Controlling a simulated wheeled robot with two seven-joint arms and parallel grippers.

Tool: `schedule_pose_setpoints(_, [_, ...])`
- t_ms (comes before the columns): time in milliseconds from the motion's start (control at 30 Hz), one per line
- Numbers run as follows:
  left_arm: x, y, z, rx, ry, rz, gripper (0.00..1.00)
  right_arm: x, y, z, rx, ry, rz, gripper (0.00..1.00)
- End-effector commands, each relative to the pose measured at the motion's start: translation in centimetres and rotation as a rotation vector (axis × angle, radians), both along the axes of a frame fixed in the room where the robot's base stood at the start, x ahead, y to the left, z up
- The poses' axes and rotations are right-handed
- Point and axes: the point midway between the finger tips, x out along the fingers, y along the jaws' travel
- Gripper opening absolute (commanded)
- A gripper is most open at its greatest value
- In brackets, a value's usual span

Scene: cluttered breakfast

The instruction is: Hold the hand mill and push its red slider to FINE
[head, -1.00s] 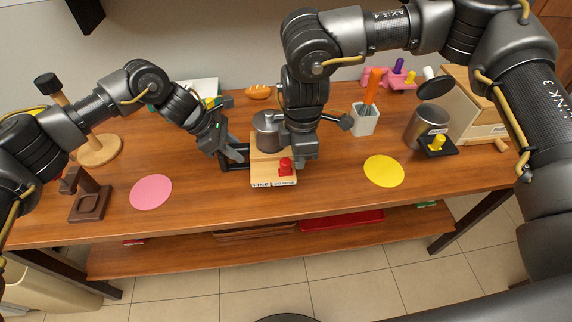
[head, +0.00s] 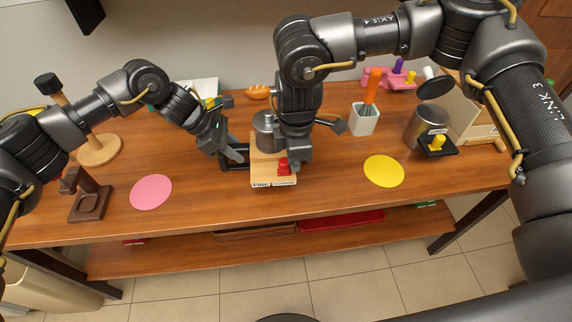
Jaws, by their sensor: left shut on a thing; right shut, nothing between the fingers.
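The hand mill (head: 262,172) stands on the table, with a pale wooden base and a grey metal drum. Its red slider (head: 284,168) sits right of the middle on the base, above the front label strip; FINE seems to be at the strip's left end. My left gripper (head: 236,157) is shut on the black handle at the mill's left side. My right gripper (head: 297,158) is shut and empty, pointing down at the slider's right side. It looks close against the slider, but I cannot tell whether they touch. My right arm hides part of the drum.
A pink disc (head: 151,192) lies to the left and a yellow disc (head: 384,171) to the right. A white utensil pot (head: 364,122) and a metal canister (head: 421,127) stand at the right. A brown stand (head: 90,203) is at the left. The table front before the mill is clear.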

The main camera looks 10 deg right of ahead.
Motion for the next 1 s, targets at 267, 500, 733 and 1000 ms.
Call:
schedule_pose_setpoints(267, [-0.1,0.0,-0.1,0.002,0.002,0.0,0.0,0.0,0.4,0.0,0.003,0.0,0.001,0.0])
schedule_pose_setpoints(500, [-0.1,0.0,-0.1,0.002,0.002,0.0,0.0,0.0,0.6,0.0,0.004,0.0,0.001,0.0])
schedule_pose_setpoints(733, [-0.1,0.0,-0.1,0.002,0.002,0.0,0.0,0.0,1.5,0.0,0.004,0.0,0.003,0.0])
schedule_pose_setpoints(1000, [-0.1,0.0,-0.1,0.002,0.002,-0.001,0.0,0.1,2.7,0.0,0.004,0.0,0.002,0.0])
